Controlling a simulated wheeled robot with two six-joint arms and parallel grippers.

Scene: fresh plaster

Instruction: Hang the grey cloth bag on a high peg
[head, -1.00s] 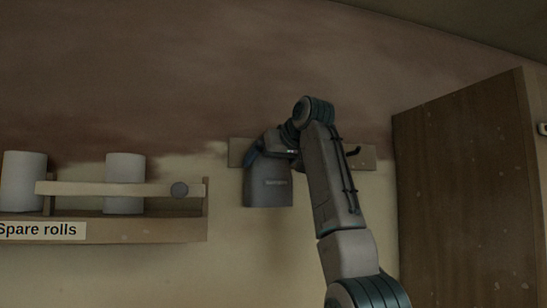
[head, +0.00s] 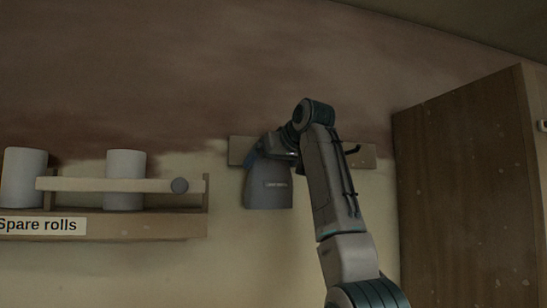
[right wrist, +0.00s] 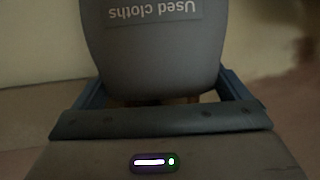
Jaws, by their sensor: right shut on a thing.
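The grey cloth bag (head: 268,193) hangs in front of the wall, against the lower edge of a wooden peg board (head: 236,152). My right gripper (head: 257,148) is at the bag's top, at the left part of the board, and is shut on it. In the right wrist view the bag (right wrist: 150,55) fills the space between the blue fingers (right wrist: 160,88); its label reads "Used cloths", upside down. One dark peg (head: 352,150) shows to the right of my forearm. My arm and the bag hide the board's middle, so I cannot tell whether the bag touches a peg.
A tall wooden cabinet (head: 455,190) stands at the right. Bare wall lies below the board.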

